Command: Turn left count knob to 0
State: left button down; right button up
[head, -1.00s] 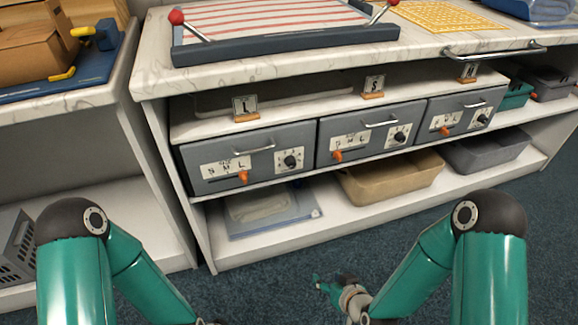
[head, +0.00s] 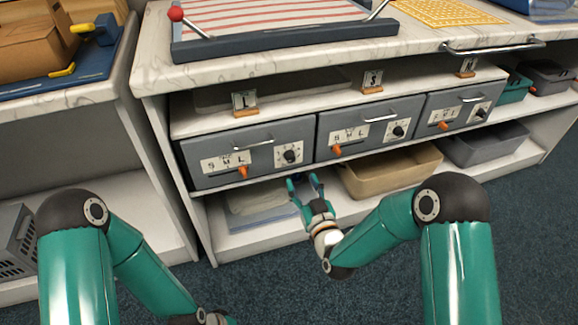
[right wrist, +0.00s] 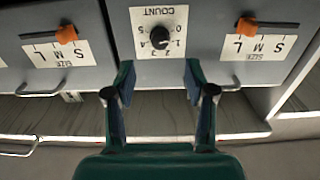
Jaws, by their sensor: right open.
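The left count knob (head: 289,156) is a black round knob on a white dial plate, at the right of the left grey drawer (head: 205,182). It also shows upside down at the top centre of the right wrist view (right wrist: 159,37), with COUNT and small digits around it. I cannot tell for sure which digit its pointer marks. My right gripper (head: 303,180) is open and empty, just below and in front of this drawer; in the right wrist view its fingers (right wrist: 158,82) are apart, short of the knob. My left gripper is out of view; only its arm shows.
An orange size slider (head: 243,172) sits left of the knob. The middle drawer (head: 355,155) has its own count knob (head: 398,132) and slider (head: 336,150). A tan bin (head: 392,180) and the lower shelf lie beneath. The counter (head: 160,72) overhangs above.

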aim_at(291, 161)
jog(key=b+x, duration=0.1)
jog(key=x, duration=0.7)
jog(key=shift+f, duration=0.1)
jog(key=shift+s, duration=0.1)
grip_shut()
jog(key=shift+f+n+b, duration=0.2)
jog(key=shift+n+b, duration=0.6)
jog(key=shift+b, duration=0.4)
jog(key=shift+r+n, duration=0.1)
jog(key=shift+n, duration=0.3)
jog(key=shift+r, duration=0.15)
